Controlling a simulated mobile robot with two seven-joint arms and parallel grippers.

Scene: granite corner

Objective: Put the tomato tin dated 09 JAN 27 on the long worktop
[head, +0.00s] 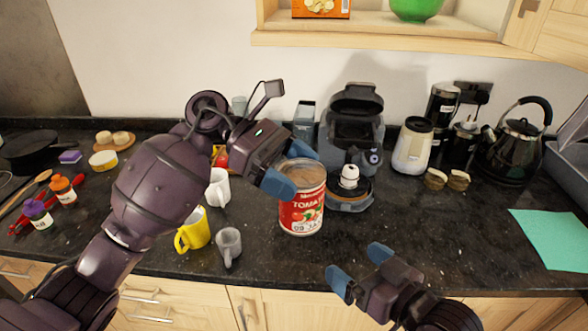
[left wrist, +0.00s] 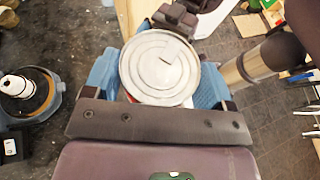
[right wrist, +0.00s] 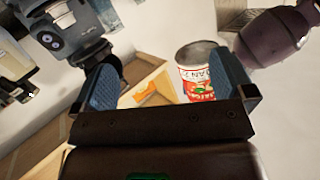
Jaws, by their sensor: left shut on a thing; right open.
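The tomato tin (head: 302,212) is a red and white can with a tomato on its label and part of a date, "09 JA", near its bottom. It is roughly upright over the black long worktop (head: 420,220); I cannot tell whether its base touches it. My left gripper (head: 292,168) is shut on the tin near its top. In the left wrist view the round silver lid of the tin (left wrist: 160,68) sits between the blue fingers. My right gripper (head: 358,268) is open and empty by the front edge. The tin (right wrist: 198,85) also shows beyond its fingers.
A yellow mug (head: 194,232), a grey cup (head: 229,246) and a white mug (head: 218,188) stand left of the tin. A coffee machine (head: 352,130) stands behind it. A kettle (head: 512,150) and a green sheet (head: 550,238) are right. The worktop between tin and sheet is clear.

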